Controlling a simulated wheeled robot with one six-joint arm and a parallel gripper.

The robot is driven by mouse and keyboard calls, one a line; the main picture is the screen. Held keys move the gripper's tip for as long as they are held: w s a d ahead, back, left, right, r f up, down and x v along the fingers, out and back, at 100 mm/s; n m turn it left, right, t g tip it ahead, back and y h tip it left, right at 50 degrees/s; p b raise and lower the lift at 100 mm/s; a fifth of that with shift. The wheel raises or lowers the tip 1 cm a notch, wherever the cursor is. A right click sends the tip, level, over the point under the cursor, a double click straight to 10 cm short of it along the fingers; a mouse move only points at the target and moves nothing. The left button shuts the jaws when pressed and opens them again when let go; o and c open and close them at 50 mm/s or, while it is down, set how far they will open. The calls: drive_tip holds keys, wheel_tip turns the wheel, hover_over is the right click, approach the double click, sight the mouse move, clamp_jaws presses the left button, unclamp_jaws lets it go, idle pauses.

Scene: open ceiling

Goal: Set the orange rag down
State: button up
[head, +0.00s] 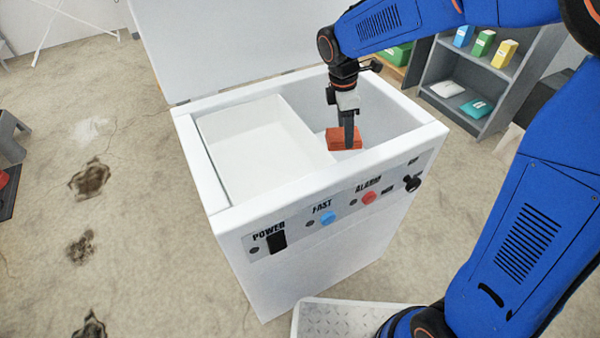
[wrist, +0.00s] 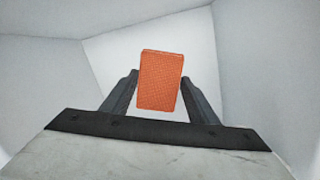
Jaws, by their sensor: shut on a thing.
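The orange rag (head: 342,138) is a folded block inside the right-hand part of a white chest (head: 207,170) with its lid up. My gripper (head: 349,142) points down into the chest and is shut on the rag. In the wrist view the rag (wrist: 160,82) sits between the two dark fingertips (wrist: 160,88), with white chest walls around it. I cannot tell whether the rag touches the chest floor.
A white tray (head: 260,145) fills the left part of the chest opening. The front panel (head: 330,215) has buttons and a switch. A grey shelf (head: 465,75) with coloured boxes stands behind on the right. Open floor lies left of the chest.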

sight(339, 132)
drive_tip(key=shift+w+a+f, duration=0.15)
drive_tip(key=shift+w+a, duration=0.05)
drive_tip(key=shift+w, duration=0.05)
wheel_tip(339, 132, down, 10)
drive_tip(key=shift+r, duration=0.15)
idle(0.4)
drive_tip(key=o, duration=1)
drive_tip(key=shift+o, duration=0.2)
drive_tip(key=r, duration=0.4)
drive_tip(key=a+r, duration=0.1)
drive_tip(key=r, duration=0.3)
drive_tip(key=a+r, duration=0.1)
drive_tip(key=r, duration=0.3)
drive_tip(key=shift+s, duration=0.1)
drive_tip(key=shift+d, duration=0.1)
